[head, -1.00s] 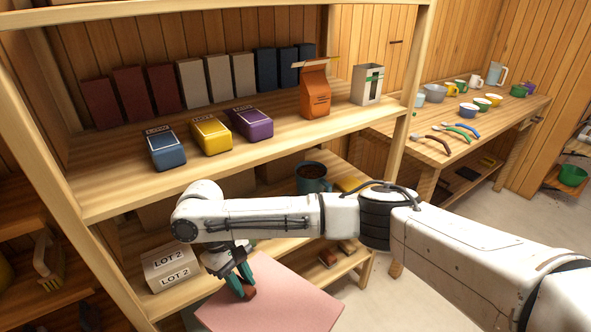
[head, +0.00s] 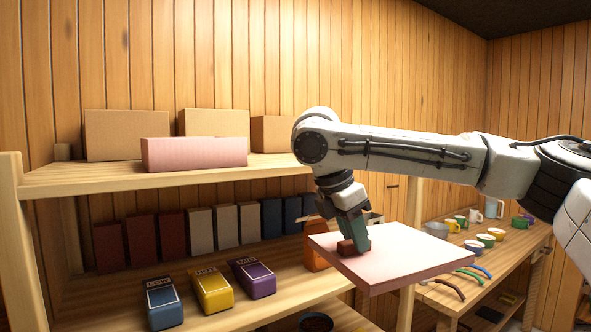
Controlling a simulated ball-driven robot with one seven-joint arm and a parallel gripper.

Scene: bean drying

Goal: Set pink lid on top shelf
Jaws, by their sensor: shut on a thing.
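The pink lid (head: 415,262) is a flat square panel with a dark red-brown block handle (head: 347,247) on top. My gripper (head: 354,243) is shut on that handle and holds the lid roughly level, in front of the shelf unit's right side. The lid hangs below the height of the top shelf (head: 120,181), to the right of its free space. The top shelf is pale wood. A pink box (head: 195,154) stands on it near the front edge. The lid hides part of the orange bag (head: 315,262) and of the right end of the middle shelf.
Cardboard boxes (head: 127,135) stand at the back of the top shelf. The shelf's front left is bare. Blue, yellow (head: 212,292) and purple packs sit on the shelf below. A side table (head: 440,296) with cups and coloured scoops stands at the right.

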